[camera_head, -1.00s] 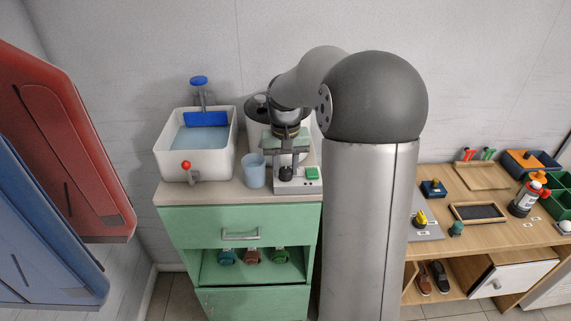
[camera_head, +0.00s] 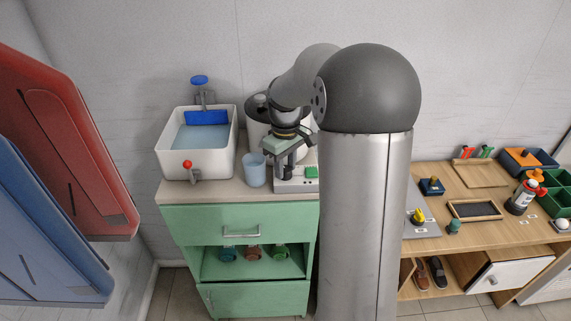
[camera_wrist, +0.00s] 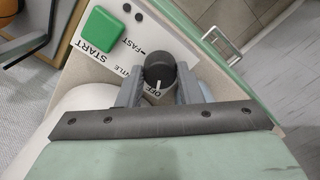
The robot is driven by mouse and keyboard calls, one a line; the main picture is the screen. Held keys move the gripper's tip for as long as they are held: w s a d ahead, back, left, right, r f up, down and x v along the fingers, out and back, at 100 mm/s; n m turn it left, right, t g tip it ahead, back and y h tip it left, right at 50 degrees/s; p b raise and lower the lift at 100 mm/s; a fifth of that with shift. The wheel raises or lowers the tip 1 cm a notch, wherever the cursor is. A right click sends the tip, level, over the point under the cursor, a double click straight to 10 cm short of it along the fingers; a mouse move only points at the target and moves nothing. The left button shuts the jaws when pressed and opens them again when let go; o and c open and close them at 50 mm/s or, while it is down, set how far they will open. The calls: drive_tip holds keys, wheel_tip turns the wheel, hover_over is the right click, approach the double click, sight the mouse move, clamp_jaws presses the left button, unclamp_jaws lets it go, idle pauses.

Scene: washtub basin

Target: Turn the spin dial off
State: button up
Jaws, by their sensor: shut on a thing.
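The spin dial (camera_wrist: 160,66) is a dark round knob on the white control panel (camera_head: 291,187). In the wrist view my gripper (camera_wrist: 160,82) has one finger on each side of the dial and is shut on it. A white pointer mark shows on the dial close to the word OFF. The words FAST and GENTLE, the latter partly hidden, are printed beside it. In the head view my gripper (camera_head: 283,172) is low over the panel and hides most of the dial. A green START button (camera_wrist: 98,31) sits beside the dial; it also shows in the head view (camera_head: 312,172).
A light blue cup (camera_head: 254,170) stands just left of the panel. A white basin of water (camera_head: 210,164) with a red-knobbed tap (camera_head: 187,164) is further left. The green cabinet (camera_head: 238,215) has its front edge close below the panel.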

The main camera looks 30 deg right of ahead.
sight(285, 169)
idle(0.5)
drive_tip(key=o, duration=1)
drive_tip(key=shift+c, duration=0.2)
wheel_tip(285, 169, up, 18)
drive_tip(key=shift+f, duration=0.25)
